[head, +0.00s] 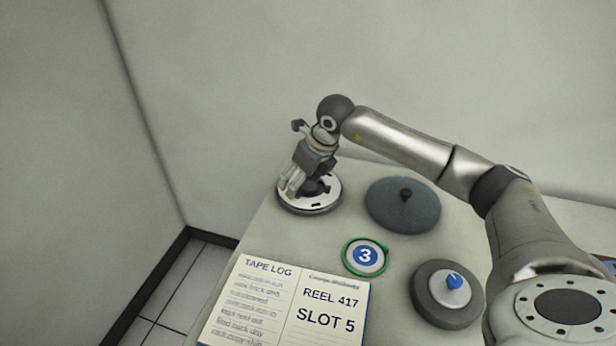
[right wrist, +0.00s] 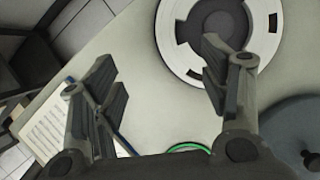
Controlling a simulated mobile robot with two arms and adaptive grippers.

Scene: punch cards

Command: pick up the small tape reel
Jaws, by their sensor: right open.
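A white tape reel (head: 322,202) with a dark hub and dark slots lies flat at the table's far left corner. It also shows at the top of the right wrist view (right wrist: 172,42). My right gripper (head: 290,188) is over its left part, pointing down, and hides some of it. The gripper is open and empty. In the right wrist view one finger overlaps the reel's image and the other is over bare table; I cannot tell whether it touches. A smaller green-rimmed disc marked 3 (head: 366,257) lies nearer. My left gripper is not in view.
A blue-grey round lid with a knob (head: 385,212) lies right of the reel. A dark grey disc with a blue knob (head: 432,310) lies nearer. An open tape log (head: 285,305) covers the front left. Table surface (head: 290,240) is bare between reel and log. A wall stands behind.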

